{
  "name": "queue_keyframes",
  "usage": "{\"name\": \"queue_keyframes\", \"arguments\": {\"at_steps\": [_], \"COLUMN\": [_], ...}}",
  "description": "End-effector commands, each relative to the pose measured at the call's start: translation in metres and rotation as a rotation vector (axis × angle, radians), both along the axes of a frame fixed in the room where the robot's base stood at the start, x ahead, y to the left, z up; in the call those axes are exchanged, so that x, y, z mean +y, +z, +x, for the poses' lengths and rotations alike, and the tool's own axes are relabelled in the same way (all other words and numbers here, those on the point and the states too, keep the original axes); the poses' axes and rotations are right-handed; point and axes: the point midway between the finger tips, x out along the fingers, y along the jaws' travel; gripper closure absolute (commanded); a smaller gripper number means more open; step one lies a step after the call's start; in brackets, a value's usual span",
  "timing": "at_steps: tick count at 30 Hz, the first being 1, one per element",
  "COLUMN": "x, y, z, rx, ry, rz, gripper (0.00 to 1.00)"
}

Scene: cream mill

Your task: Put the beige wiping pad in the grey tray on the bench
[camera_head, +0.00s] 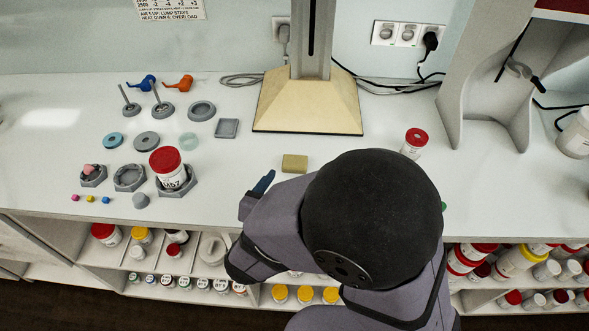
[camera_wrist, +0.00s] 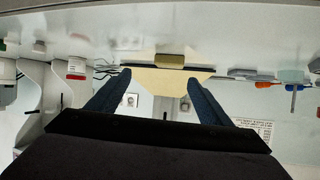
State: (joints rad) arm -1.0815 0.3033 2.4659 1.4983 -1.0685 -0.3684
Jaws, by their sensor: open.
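The beige wiping pad (camera_head: 295,163) lies flat on the bench in front of the cream column base. In the upside-down wrist view the pad (camera_wrist: 170,61) shows beyond and between my fingers, apart from them. The grey tray (camera_head: 227,128) is a small square one on the bench, left of the column base and behind and left of the pad. A flat grey shape at the right of the wrist view (camera_wrist: 243,73) looks like this tray. My gripper (camera_wrist: 159,80) is open and empty. In the head view only a blue finger of my gripper (camera_head: 264,182) shows, near the bench's front edge; my arm hides the rest.
The cream column base (camera_head: 307,104) stands behind the pad. Left of the tray are grey and teal rings and a red-lidded jar (camera_head: 172,169) in a grey holder. Another red-lidded jar (camera_head: 414,143) stands right of my arm. The bench between pad and tray is clear.

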Motion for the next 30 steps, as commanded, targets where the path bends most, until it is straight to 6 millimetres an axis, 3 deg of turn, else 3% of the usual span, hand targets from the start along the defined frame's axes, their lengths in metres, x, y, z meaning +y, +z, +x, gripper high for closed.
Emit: {"name": "queue_keyframes", "arguments": {"at_steps": [1,7,11,15,30], "x": [-0.008,-0.031,-0.014,0.001,0.0], "y": [-0.014,-0.019,-0.007,-0.012,-0.022], "z": [0.006,0.025,0.027,0.026,0.045], "rx": [-0.013,-0.071,-0.072,-0.046,-0.04], "ry": [-0.027,-0.042,0.101,0.199,0.202], "rz": [0.021,0.078,0.026,-0.036,-0.047], "gripper": [0.27,0.27,0.27,0.27,0.27]}}
